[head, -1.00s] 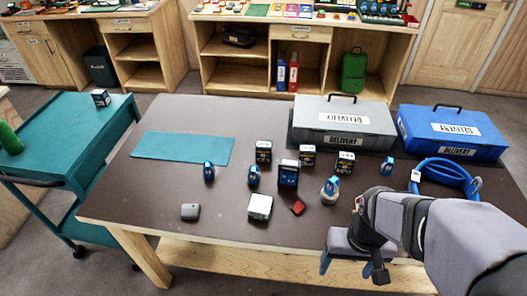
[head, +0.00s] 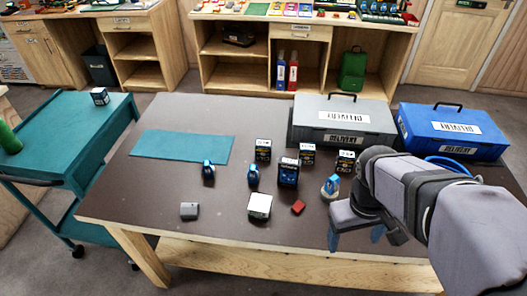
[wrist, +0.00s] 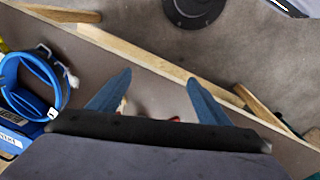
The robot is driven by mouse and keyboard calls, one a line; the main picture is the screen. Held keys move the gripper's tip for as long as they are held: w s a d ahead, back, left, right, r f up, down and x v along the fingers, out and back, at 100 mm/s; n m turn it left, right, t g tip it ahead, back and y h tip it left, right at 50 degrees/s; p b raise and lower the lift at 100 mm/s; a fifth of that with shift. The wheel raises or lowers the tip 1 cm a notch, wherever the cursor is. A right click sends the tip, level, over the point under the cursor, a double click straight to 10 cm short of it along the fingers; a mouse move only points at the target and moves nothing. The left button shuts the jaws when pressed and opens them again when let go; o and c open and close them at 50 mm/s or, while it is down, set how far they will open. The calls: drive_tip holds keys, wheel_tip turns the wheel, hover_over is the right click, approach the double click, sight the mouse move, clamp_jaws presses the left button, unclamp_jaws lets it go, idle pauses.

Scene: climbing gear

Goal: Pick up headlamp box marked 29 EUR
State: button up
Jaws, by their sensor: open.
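Several small dark boxes stand on the brown table: one at the back left (head: 263,150), one beside it (head: 307,154), one at the right (head: 346,160) and a bigger blue-black one in front (head: 288,173). Another small box (head: 100,96) is on the teal cart. Their price marks are too small to read, so I cannot tell which is marked 29 EUR. My gripper (head: 356,238) is open and empty over the table's front edge, right of and nearer than the boxes. In the wrist view, its blue fingers (wrist: 158,80) are apart, with no box clearly between them.
Blue-and-white items (head: 330,187) (head: 253,176) (head: 208,170), a white-topped box (head: 260,206), a red piece (head: 298,207) and a grey piece (head: 189,210) lie around. Grey (head: 343,122) and blue (head: 452,130) delivery cases stand behind. The teal mat (head: 182,148) is bare.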

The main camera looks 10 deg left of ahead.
drive_tip(key=w+a+n+t+h+b, duration=0.1)
drive_tip(key=w+n+t+h+b, duration=0.1)
drive_tip(key=w+n, duration=0.8)
drive_tip(key=n+t+b, duration=0.5)
drive_tip(key=n+t, duration=0.4)
drive_tip(key=n, duration=1.1)
hover_over(262, 145)
drive_tip(key=s, duration=0.2)
drive_tip(key=shift+n+y, duration=0.3)
drive_tip(key=f, duration=1)
drive_tip(key=shift+a+f, duration=0.2)
drive_tip(key=shift+a, duration=0.15)
drive_tip(key=shift+f, duration=0.15)
drive_tip(key=shift+p+x, duration=0.6)
drive_tip(key=shift+x, duration=0.5)
drive_tip(key=shift+w+d, duration=0.1)
